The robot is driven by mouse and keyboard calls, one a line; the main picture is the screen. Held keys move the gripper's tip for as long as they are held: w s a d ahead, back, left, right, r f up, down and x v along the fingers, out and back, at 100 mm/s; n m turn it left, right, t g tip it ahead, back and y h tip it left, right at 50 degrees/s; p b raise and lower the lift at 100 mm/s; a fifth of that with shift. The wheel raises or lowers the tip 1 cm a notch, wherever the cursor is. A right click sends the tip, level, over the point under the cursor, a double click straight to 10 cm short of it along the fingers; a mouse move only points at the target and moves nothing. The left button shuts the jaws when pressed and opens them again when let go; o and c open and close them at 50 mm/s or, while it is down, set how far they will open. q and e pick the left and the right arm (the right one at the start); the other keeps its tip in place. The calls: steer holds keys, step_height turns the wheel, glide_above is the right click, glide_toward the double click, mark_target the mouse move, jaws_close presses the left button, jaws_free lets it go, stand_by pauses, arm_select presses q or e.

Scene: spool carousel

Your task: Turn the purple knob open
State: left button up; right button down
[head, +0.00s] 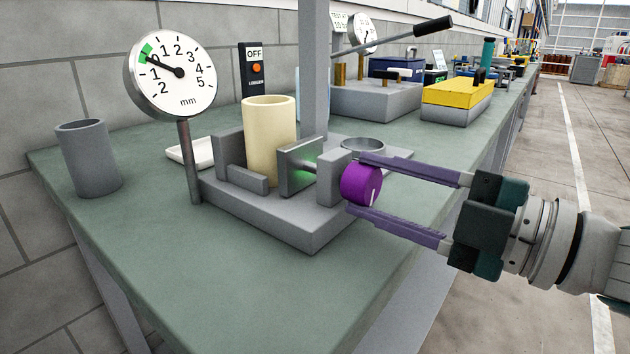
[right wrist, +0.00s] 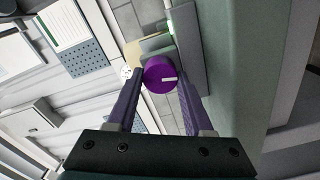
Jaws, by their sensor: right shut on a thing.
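The purple knob (head: 361,184) sits on the right side of a grey vise-like fixture (head: 285,228). A white line marks its face. My right gripper (head: 355,182) comes in from the right, its two fingers above and below the knob, shut on it. In the right wrist view the knob (right wrist: 160,75) lies between the two fingertips (right wrist: 160,76). A grey jaw plate (head: 298,167) on the knob's side faces a cream cylinder (head: 269,140) standing in the fixture. A green glow shows at the plate. My left gripper is not in view.
A dial gauge (head: 172,73) in mm stands on a post at the left of the fixture. A grey cup (head: 88,158) and a white dish (head: 188,152) are on the green bench (head: 180,290). A black box (head: 252,70) reads OFF. The bench front is clear.

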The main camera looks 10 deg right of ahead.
steer(key=shift+n, duration=1.1)
steer(key=shift+c, duration=1.5)
jaws_free()
steer(key=v, duration=1)
